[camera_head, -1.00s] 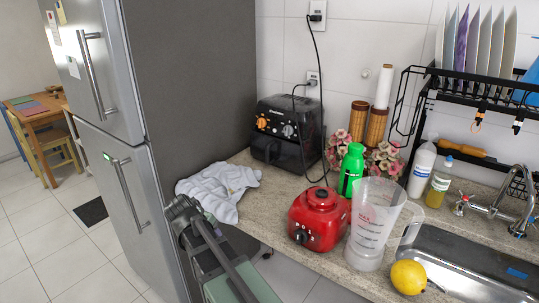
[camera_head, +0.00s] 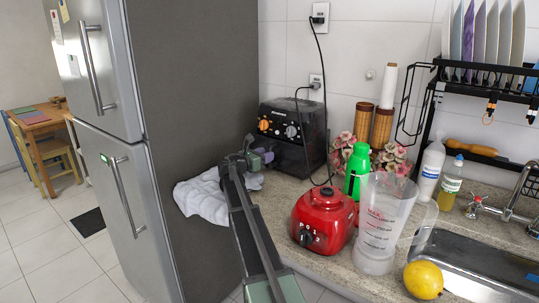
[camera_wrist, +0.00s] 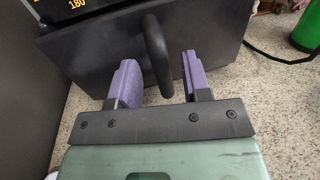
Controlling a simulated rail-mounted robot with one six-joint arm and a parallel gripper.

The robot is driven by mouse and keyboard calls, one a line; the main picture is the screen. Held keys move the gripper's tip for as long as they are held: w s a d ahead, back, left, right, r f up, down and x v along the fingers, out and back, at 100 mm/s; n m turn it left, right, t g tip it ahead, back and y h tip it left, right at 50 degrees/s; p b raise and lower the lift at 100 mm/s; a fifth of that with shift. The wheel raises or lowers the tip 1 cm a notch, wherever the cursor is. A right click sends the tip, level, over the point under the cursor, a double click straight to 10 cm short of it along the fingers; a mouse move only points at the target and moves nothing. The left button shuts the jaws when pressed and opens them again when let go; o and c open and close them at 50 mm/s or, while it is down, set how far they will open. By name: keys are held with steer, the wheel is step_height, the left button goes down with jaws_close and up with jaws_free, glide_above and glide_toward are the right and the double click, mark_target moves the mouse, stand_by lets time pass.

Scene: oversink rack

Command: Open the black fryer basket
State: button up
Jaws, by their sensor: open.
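The black fryer (camera_head: 290,132) stands on the counter against the wall, with orange and grey knobs on its upper front. Its basket front (camera_wrist: 105,62) fills much of the wrist view and looks shut. The basket's dark curved handle (camera_wrist: 156,52) stands out from that front, between the two purple fingers of my gripper (camera_wrist: 160,75). The fingers are open and apart from the handle on both sides. In the head view my gripper (camera_head: 258,158) is in front of the fryer's lower front, and my arm partly hides the basket.
A white cloth (camera_head: 203,197) lies on the counter left of my arm, beside the fridge (camera_head: 185,120). A red blender base (camera_head: 322,220), a clear jug (camera_head: 380,225) and a green bottle (camera_head: 355,168) stand to the right. A black cord hangs near the fryer's right side.

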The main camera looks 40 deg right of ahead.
mark_target(286, 148)
steer(key=d, duration=0.2)
steer(key=shift+d, duration=0.35)
jaws_close()
steer(key=shift+a, duration=0.15)
